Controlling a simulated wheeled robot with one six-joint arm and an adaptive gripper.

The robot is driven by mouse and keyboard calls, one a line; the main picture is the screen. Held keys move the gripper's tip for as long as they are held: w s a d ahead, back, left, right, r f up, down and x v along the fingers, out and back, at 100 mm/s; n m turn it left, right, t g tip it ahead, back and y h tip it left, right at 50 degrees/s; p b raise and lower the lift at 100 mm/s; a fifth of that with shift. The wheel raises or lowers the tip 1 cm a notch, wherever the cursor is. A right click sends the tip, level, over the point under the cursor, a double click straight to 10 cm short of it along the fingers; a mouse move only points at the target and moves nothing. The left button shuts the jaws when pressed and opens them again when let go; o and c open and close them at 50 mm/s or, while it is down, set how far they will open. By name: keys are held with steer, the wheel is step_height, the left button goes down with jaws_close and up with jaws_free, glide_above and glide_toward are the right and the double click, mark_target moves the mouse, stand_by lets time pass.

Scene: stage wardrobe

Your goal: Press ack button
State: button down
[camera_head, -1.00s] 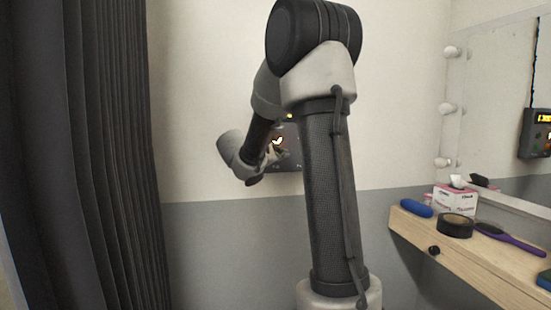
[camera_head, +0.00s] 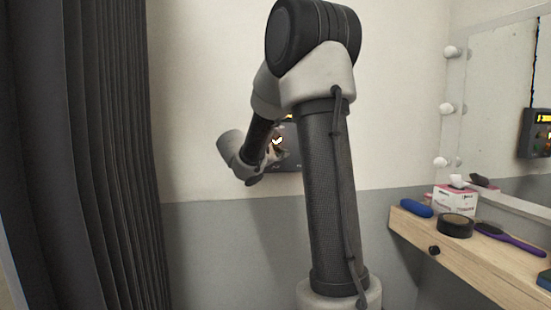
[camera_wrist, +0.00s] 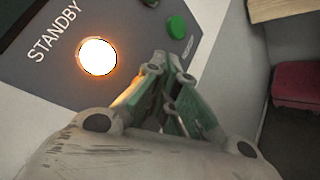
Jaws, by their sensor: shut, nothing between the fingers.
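A dark control panel (camera_wrist: 60,85) fills the upper left of the wrist view. It carries the word STANDBY, a brightly lit white-orange round button (camera_wrist: 98,56) and a green button (camera_wrist: 176,27) with a small label too blurred to read. I cannot tell which one is the ack button. My gripper (camera_wrist: 168,62) is shut and empty. Its fingertips are at the panel's lower edge, between and below the two buttons; contact cannot be told. In the head view the panel (camera_head: 292,158) is on the wall, partly hidden by my arm, with its lit button (camera_head: 277,141) showing.
A wooden shelf (camera_head: 465,268) at right holds a blue case (camera_head: 416,208), black tape roll (camera_head: 455,226), tissue box (camera_head: 455,200) and purple brush (camera_head: 510,239). A mirror (camera_head: 500,110) is above. A dark curtain (camera_head: 90,150) hangs at left. A red stool (camera_wrist: 297,84) shows in the wrist view.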

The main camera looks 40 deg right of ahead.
steer(key=shift+s+a, duration=0.25)
steer(key=shift+s, duration=0.3)
steer(key=shift+s+a, duration=0.35)
steer(key=shift+s, duration=0.4)
steer(key=shift+s+a, duration=0.4)
steer(key=shift+s, duration=0.35)
steer(key=shift+s+a, duration=0.35)
steer(key=shift+s, duration=0.4)
